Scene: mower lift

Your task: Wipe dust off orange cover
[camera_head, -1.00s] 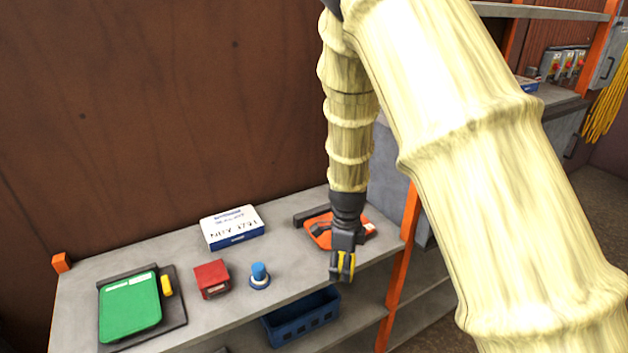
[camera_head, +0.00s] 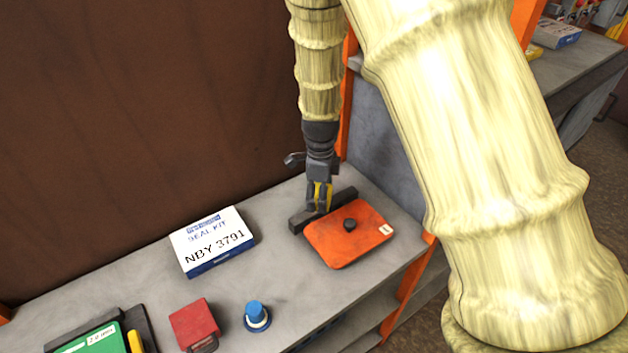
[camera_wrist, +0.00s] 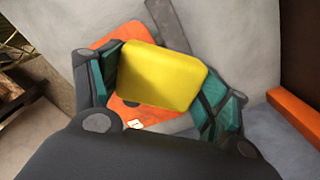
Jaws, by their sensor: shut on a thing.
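The orange cover (camera_head: 337,242) lies flat at the right end of the grey shelf top, with a black knob (camera_head: 350,225) and a small white label (camera_head: 386,230). Dust on it is too fine to make out. My gripper (camera_head: 319,203) points down at the cover's far left edge, near a dark bar (camera_head: 345,197). It is shut on a yellow block (camera_wrist: 160,76), which shows large between the teal fingers in the wrist view and hides part of the orange cover (camera_wrist: 112,38) below. I cannot tell whether the block touches the cover or the bar.
A brown wall (camera_head: 150,110) stands behind. An orange post (camera_head: 400,290) is at the right front.

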